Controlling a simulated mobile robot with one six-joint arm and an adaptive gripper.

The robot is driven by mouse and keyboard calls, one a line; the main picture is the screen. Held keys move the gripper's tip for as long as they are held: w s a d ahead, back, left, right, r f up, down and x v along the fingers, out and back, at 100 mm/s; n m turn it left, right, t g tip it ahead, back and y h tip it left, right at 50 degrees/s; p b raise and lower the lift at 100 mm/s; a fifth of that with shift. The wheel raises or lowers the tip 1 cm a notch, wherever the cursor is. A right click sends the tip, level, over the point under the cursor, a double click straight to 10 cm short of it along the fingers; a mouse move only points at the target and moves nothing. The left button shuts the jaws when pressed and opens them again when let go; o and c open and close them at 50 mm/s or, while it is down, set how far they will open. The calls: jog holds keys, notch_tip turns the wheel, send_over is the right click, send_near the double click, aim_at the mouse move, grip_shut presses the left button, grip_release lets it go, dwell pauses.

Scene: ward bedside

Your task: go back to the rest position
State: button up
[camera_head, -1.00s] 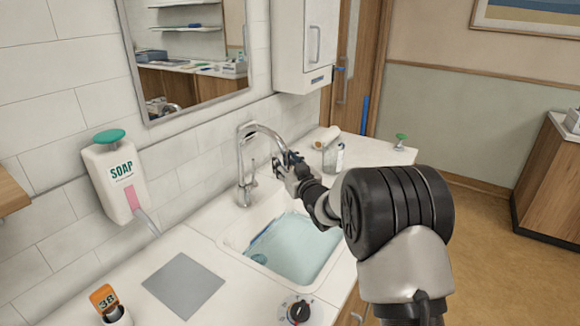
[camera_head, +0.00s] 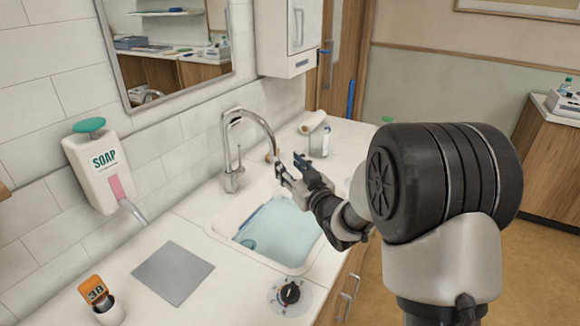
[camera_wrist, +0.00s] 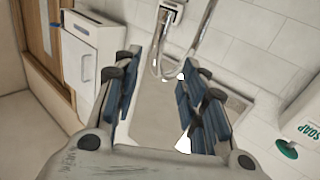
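My gripper (camera_head: 289,168) is above the sink's back right side, to the right of the chrome tap (camera_head: 233,150) in the head view. In the wrist view my gripper (camera_wrist: 163,95) has its blue-padded fingers spread apart, with nothing held between them. The tap (camera_wrist: 190,55) shows beyond the fingers there. The sink (camera_head: 222,222) holds bluish water, and something blue lies along its left side. My forearm covers part of the sink's right side and the counter behind.
A soap dispenser (camera_head: 100,170) and a mirror (camera_head: 170,60) are on the tiled wall. A clear jar (camera_head: 319,142) stands behind the sink. A wall cabinet (camera_head: 285,45) hangs above.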

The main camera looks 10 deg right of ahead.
jog(key=shift+r, duration=0.1)
jog(key=s+d+r+m+g+h, duration=0.2)
jog(key=s+d+g+h, duration=0.15)
jog(key=s, duration=0.35)
jog(key=s+d+r+m+g+h, duration=0.1)
jog(key=s+d+r+g+h, duration=0.2)
jog(key=s, duration=0.4)
jog(key=s+f+g, duration=0.3)
jog(key=s, duration=1.1)
jog(key=s+f+m+g, duration=0.1)
jog(key=s+f+g, duration=0.2)
jog(key=s, duration=1.2)
jog(key=shift+d+m, duration=0.2)
jog(key=shift+m, duration=0.1)
